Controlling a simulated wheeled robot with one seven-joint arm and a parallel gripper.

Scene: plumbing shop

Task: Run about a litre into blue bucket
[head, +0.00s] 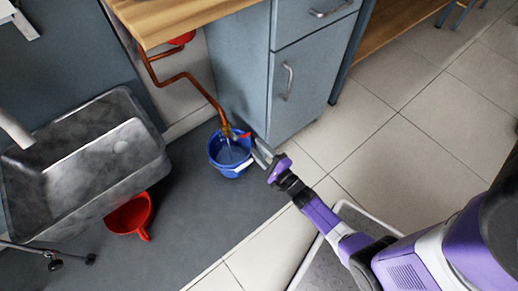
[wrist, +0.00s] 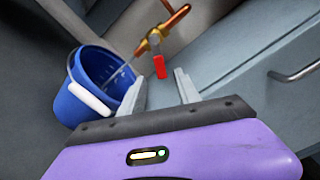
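The blue bucket (head: 216,159) stands on the dark floor mat under the copper pipe's end; its white handle grip hangs at the front. In the wrist view the bucket (wrist: 72,103) is at the left. The brass tap (wrist: 151,40) has a red lever (wrist: 160,67), which also shows in the head view (head: 244,135). A thin pale stream runs from the tap into the bucket; the water level is unclear. My gripper (head: 260,157) is right of the bucket, near the cabinet. In the wrist view my gripper (wrist: 158,84) is open, with the lever just beyond the fingertips, seemingly apart.
A grey metal sink (head: 85,165) is at the left, with a red container (head: 128,214) below it. A grey cabinet (head: 300,85) stands right behind the bucket, under a wooden worktop (head: 175,18). Tiled floor (head: 400,150) is open to the right.

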